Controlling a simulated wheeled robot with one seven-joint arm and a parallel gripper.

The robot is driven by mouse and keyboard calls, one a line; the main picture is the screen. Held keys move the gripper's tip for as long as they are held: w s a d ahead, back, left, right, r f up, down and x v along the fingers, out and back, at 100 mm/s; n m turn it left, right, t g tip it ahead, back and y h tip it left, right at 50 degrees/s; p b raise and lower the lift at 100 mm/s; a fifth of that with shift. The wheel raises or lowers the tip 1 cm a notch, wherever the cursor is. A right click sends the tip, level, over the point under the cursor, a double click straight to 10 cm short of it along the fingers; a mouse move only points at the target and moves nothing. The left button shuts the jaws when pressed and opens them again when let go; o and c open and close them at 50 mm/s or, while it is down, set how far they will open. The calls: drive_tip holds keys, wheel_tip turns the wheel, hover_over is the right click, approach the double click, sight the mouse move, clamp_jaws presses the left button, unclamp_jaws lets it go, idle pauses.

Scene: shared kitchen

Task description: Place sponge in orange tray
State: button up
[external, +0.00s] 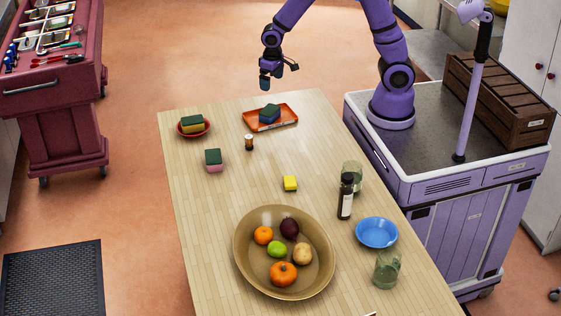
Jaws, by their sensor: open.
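The orange tray (288,114) lies near the far end of the wooden table. A sponge with a dark green top and blue lower part (269,114) rests in it. A green and yellow sponge (192,124) sits in a small red bowl (206,131) to the left. A green and pink sponge (213,158) lies on the table nearer the camera. My gripper (271,86) is above and behind the tray, pointing down. It is open and apart from the sponge in the tray; no object shows in it.
A small bottle (249,142) stands just in front of the tray. The table's left middle is clear.

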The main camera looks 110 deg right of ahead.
drive_tip(key=s+a+r+n+t, duration=0.1)
drive_tip(key=s+a+r, duration=0.2)
drive_tip(key=r, duration=0.2)
drive_tip(key=s+a+r+n+t, duration=0.1)
drive_tip(key=s+a+r+n, duration=0.15)
drive_tip(key=r, duration=0.25)
drive_tip(key=s+a+r, duration=0.2)
drive_tip(key=a+r, duration=0.2)
drive_tip(key=r, duration=0.1)
drive_tip(key=s+a+r+n+t, duration=0.1)
drive_tip(key=s+a+r+n, duration=0.1)
drive_tip(key=s, duration=0.5)
drive_tip(key=s+a+r+n+t, duration=0.1)
drive_tip(key=s+a+r+n, duration=0.2)
drive_tip(key=s, duration=0.5)
wheel_tip(320, 180, up, 3)
drive_tip(key=shift+a+f+t, duration=0.15)
drive_tip(key=shift+a+t, duration=0.25)
drive_tip(key=shift+a, duration=0.4)
